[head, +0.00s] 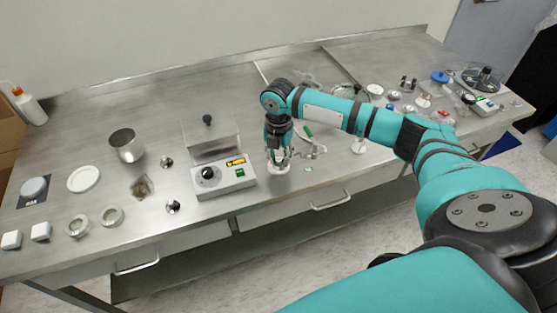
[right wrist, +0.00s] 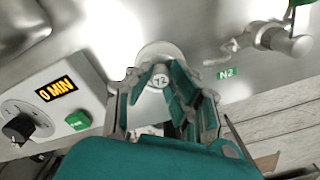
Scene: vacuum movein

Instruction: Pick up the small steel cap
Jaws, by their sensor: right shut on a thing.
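My right gripper (head: 279,158) points down at the bench just right of the control box. In the right wrist view its two fingers (right wrist: 160,88) are closed around a small round pale-grey piece marked 72, which I take to be the small steel cap (right wrist: 159,80). A round, light-coloured base (right wrist: 158,52) shows around and behind the fingertips. The fingers hide most of the cap, and I cannot tell whether it is clear of what is beneath. My left gripper is not in view.
The control box (head: 223,177) with a black knob and 0 MIN display stands close left of the gripper. A valve fitting (right wrist: 275,40) by an N2 label lies close right. A steel cup (head: 127,146) and small parts stand farther left. The bench's front edge is near.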

